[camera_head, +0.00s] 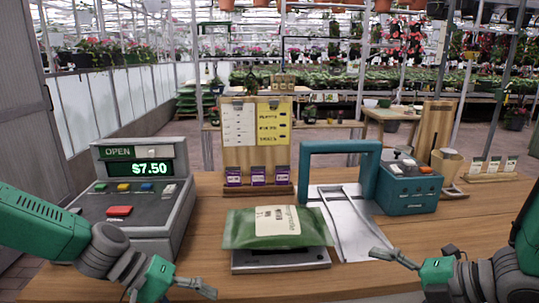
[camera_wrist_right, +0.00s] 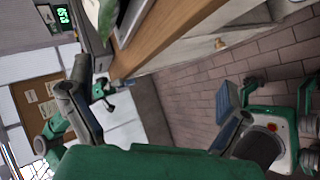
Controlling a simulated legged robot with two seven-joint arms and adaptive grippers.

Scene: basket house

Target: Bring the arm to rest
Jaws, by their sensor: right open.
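My right gripper (camera_head: 410,262) is at the lower right of the head view, near the counter's front edge. Its jaws are open and empty, with the dark fingers spread wide in the right wrist view (camera_wrist_right: 150,85). My left gripper (camera_head: 178,284) is at the lower left, in front of the cash register, with nothing visible in it. One finger points right; its opening is unclear. A green bag (camera_head: 245,232) with a pale label lies on the flat dark scale (camera_head: 281,261) between the grippers, apart from both.
On the wooden counter (camera_head: 208,235) stand a cash register (camera_head: 120,195) showing $7.50, a sign board (camera_head: 257,150), a teal framed device (camera_head: 410,192) with metal rails, and a wooden cup (camera_head: 447,163). Brick floor (camera_wrist_right: 190,100) shows in the right wrist view. Plant shelves stand behind.

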